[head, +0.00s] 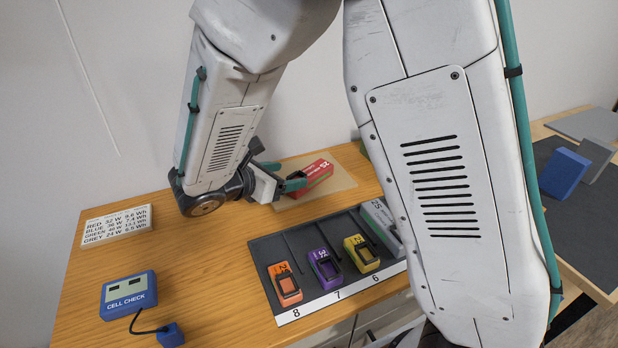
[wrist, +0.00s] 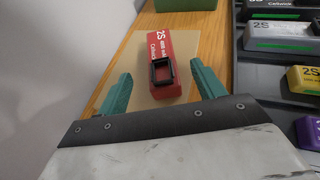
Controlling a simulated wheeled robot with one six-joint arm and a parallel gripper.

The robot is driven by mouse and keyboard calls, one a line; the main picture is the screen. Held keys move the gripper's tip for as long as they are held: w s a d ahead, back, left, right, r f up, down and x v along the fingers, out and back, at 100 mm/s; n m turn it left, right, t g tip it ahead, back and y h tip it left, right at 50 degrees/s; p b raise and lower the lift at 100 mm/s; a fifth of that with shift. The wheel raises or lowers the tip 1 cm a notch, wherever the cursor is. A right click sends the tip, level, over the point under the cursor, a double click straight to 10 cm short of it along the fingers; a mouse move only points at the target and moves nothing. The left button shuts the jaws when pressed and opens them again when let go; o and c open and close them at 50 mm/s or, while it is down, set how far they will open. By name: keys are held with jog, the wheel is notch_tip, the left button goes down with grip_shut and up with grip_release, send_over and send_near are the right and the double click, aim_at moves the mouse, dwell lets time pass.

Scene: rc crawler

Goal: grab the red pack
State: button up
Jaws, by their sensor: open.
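The red pack (head: 318,177) lies on a tan mat (head: 341,183) at the back of the wooden table. In the wrist view the red pack (wrist: 170,62) has a black frame-like part on its near end and "2S" lettering on top. My gripper (head: 283,175) is open beside the pack's left end in the head view. In the wrist view my gripper's two teal fingers (wrist: 158,88) stand apart, one on each side of the pack's near end, and the pack lies mostly beyond them. I cannot tell whether either finger touches it.
A dark tray (head: 262,252) holds orange (head: 286,285), purple (head: 324,268), yellow (head: 360,252) and grey (head: 381,225) packs. A label block (head: 118,224) and a blue cell checker (head: 128,294) stand at left. A green object (wrist: 185,4) lies beyond the red pack.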

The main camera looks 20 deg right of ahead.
aim_at(302, 172)
jog(key=x, duration=0.7)
jog(key=shift+w+d+f, duration=0.15)
jog(key=shift+d+f, duration=0.1)
jog(key=c, duration=1.3)
jog(key=shift+c, duration=0.4)
jog(key=shift+r, duration=0.15)
